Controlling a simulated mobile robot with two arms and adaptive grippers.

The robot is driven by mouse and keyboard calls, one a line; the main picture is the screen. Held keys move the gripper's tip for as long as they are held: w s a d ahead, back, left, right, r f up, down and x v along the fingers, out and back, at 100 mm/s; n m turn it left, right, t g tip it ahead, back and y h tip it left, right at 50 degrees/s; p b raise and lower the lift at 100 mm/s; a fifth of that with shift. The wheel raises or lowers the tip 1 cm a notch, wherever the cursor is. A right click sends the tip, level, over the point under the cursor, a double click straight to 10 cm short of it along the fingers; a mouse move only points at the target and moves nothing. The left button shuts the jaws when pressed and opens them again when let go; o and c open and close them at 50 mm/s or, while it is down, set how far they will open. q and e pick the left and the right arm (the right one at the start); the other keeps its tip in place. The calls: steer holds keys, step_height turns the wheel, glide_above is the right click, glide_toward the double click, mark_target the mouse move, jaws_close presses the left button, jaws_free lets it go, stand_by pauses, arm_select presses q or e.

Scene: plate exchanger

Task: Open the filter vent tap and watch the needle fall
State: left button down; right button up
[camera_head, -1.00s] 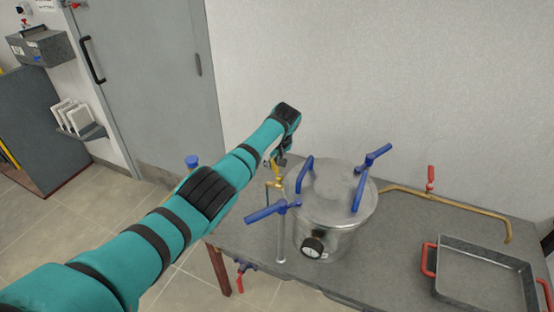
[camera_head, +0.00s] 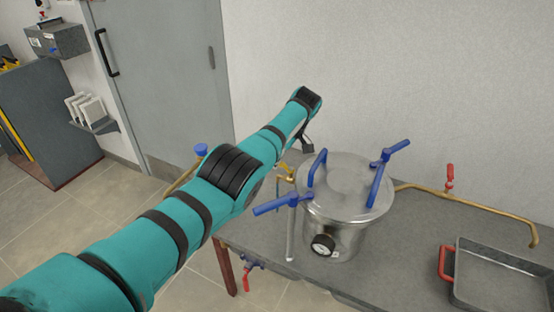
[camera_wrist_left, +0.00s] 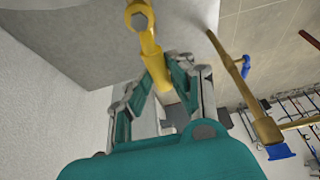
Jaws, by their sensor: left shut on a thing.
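The metal filter pot (camera_head: 345,213) with its blue-handled lid stands on the grey table. Its round pressure gauge (camera_head: 323,245) faces the front; the needle is too small to read. The brass vent tap (camera_head: 285,172) is at the pot's left side, and its yellow end with a bolt head (camera_wrist_left: 142,25) shows close up in the left wrist view. My left gripper (camera_wrist_left: 158,80) is shut on the tap's yellow lever. In the head view my arm reaches in from the left, and the fingers are mostly hidden. My right gripper is not in view.
A blue tap handle (camera_head: 280,204) sticks out left of the pot. A brass pipe with a red tap (camera_head: 449,178) runs along the back wall. A metal tray (camera_head: 447,262) with red handles is at right. A brass pipe with a blue tap (camera_wrist_left: 278,151) is left of the table.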

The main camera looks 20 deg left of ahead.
arm_select(q)
steer(key=shift+a, duration=0.1)
stand_by(0.4)
steer(key=c, duration=1.5)
jaws_free()
steer(key=shift+o, duration=0.2)
steer(key=shift+r, duration=0.1)
steer(key=v, duration=1.2)
steer(key=shift+s, duration=0.1)
